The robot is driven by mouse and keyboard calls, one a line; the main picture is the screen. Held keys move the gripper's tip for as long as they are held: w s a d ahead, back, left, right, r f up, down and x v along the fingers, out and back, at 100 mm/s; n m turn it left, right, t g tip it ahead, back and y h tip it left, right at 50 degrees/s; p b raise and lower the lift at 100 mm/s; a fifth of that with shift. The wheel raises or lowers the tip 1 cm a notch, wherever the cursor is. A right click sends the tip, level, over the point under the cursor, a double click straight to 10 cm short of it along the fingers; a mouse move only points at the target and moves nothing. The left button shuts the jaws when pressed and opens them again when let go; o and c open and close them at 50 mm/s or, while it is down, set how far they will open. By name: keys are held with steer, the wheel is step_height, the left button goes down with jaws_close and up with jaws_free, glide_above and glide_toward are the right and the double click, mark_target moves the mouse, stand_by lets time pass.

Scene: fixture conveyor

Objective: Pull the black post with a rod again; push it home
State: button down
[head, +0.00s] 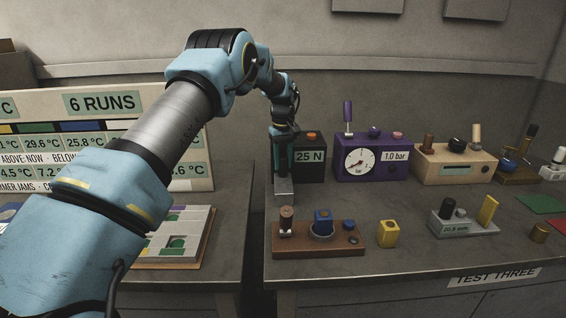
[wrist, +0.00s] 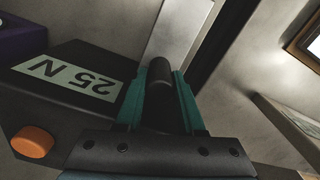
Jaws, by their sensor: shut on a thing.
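My gripper (head: 283,172) points down at the left side of the black box marked 25 N (head: 311,170). In the wrist view, its two teal fingers (wrist: 162,82) are shut on the black post (wrist: 160,70), a dark cylinder with a rounded end. The box (wrist: 75,95) lies beside the fingers there, with an orange knob (wrist: 33,142). A pale metal plate (head: 283,187) shows below the fingers in the head view. Whether the post is seated or drawn out cannot be told. I make out no separate rod in the gripper.
A purple gauge box (head: 412,168) stands right of the black box, then a cream box (head: 440,170). In front are a brown wooden block with pegs (head: 290,245), a yellow block (head: 388,234) and a grey fixture (head: 460,226). A gap separates this bench from the left one.

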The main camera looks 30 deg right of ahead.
mark_target(283, 157)
steer(key=c, duration=0.7)
jaws_free()
steer(key=shift+w+d, duration=0.1)
steer(key=shift+w, duration=0.15)
steer(key=shift+c, duration=0.2)
steer(key=shift+o, duration=1.1)
steer(key=shift+s, duration=0.1)
step_height(283, 157, up, 11)
steer(key=b, duration=0.3)
steer(key=shift+f, duration=0.1)
